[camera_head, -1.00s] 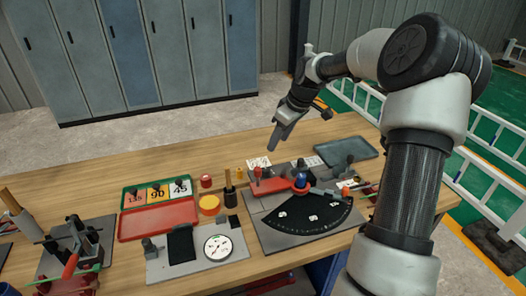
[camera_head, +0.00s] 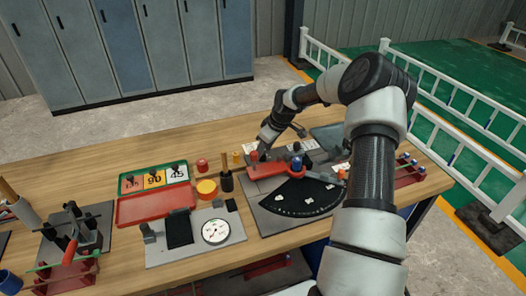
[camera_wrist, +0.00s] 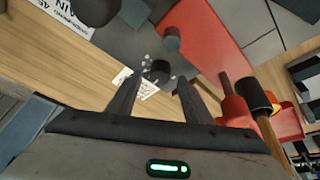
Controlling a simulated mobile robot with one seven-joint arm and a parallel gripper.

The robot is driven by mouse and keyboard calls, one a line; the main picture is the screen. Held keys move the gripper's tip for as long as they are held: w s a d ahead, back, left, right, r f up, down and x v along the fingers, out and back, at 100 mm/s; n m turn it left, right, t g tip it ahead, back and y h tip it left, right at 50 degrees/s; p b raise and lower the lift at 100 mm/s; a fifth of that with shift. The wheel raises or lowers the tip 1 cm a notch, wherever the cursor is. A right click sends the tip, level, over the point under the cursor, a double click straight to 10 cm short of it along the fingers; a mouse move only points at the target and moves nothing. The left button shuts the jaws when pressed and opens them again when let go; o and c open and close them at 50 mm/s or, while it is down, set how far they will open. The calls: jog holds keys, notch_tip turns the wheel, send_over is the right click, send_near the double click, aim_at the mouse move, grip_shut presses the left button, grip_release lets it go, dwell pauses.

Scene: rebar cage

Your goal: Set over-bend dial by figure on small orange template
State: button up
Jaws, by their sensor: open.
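A small black knob (camera_wrist: 160,68) with white marks around it stands on the grey bender plate (camera_wrist: 115,45) in the wrist view; it looks like a dial. My gripper (camera_wrist: 157,82) is open, with the knob showing between its fingers; I cannot tell the height gap. In the head view my gripper (camera_head: 262,152) is behind the red lever and hides the knob. An orange card marked 90 (camera_head: 154,181) sits in the green-framed rack between the 135 and 45 cards. A separate orange disc (camera_head: 206,187) lies beside the red tray. No figure is readable on the disc.
The red lever (camera_head: 268,170) and blue knob (camera_head: 297,162) are close to my gripper. A wooden-handled tool (camera_head: 226,172) stands left of it. A white round gauge (camera_head: 215,231) lies in front. Bare wood (camera_head: 100,168) shows at the back left.

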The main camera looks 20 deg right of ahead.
jog(key=shift+w+a+f, duration=0.15)
jog(key=shift+w+f, duration=0.1)
jog(key=shift+f, duration=0.35)
jog(key=c, duration=1.1)
jog(key=shift+o, duration=0.2)
